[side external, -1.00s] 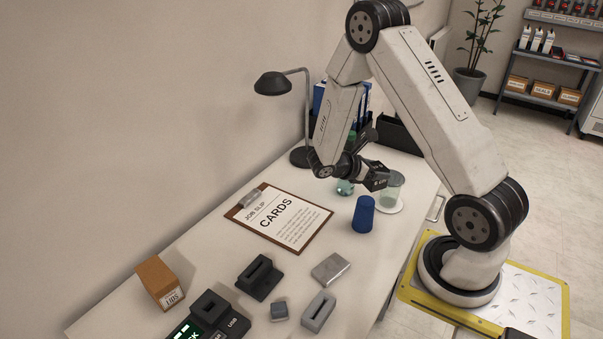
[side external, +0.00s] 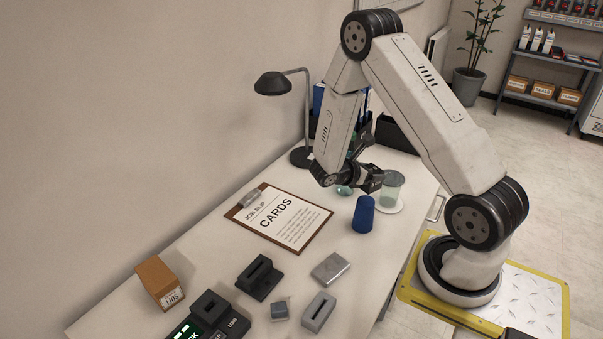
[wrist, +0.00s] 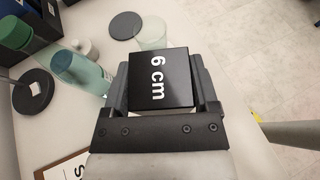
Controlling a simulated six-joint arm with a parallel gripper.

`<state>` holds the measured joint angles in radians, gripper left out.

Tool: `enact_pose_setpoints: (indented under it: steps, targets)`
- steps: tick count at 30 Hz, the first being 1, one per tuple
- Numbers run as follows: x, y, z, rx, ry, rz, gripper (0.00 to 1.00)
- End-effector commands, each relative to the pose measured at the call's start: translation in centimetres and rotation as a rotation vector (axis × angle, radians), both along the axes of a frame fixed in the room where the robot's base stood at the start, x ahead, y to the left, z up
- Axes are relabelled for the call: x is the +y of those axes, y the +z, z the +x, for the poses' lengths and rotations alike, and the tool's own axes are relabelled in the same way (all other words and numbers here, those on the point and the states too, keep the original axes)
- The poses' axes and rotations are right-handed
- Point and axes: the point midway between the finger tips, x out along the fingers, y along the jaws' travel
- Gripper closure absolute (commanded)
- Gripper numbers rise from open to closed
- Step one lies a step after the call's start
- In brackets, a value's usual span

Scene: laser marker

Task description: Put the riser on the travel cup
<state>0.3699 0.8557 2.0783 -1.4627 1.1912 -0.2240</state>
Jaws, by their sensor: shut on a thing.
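My gripper (wrist: 162,85) is shut on the riser (wrist: 160,78), a black block marked "6 cm". In the side external view my gripper (side external: 372,181) holds it above the far part of the table, just left of a translucent green cup (side external: 393,184) on a pale disc. A translucent cup (wrist: 151,32) also shows beyond the block in the wrist view. A solid blue tapered cup (side external: 363,214) stands nearer the side camera, apart from the gripper. I cannot tell which of these is the travel cup.
A lamp (side external: 273,84) with a round base, a teal cylinder (wrist: 88,72) and a dark disc (wrist: 127,25) are nearby. The clipboard (side external: 278,217) lies nearer the side camera. Several small blocks and holders, including a dark slotted one (side external: 259,278), fill the near end.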

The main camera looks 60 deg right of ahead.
Motion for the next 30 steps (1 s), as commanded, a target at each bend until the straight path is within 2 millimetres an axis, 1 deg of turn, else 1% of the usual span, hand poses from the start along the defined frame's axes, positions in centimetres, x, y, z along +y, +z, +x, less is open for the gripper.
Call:
enact_pose_setpoints:
  steps: [4, 14, 24, 30]
  targets:
    - [0.0, -0.9, 0.0, 0.000, 0.001, -0.002, 1.00]
    - [0.0, -1.5, 0.0, 0.000, 0.001, -0.002, 1.00]
    - [0.0, -4.1, 0.0, 0.000, 0.000, -0.002, 1.00]
    - [0.0, -4.7, 0.0, 0.000, 0.000, -0.002, 1.00]
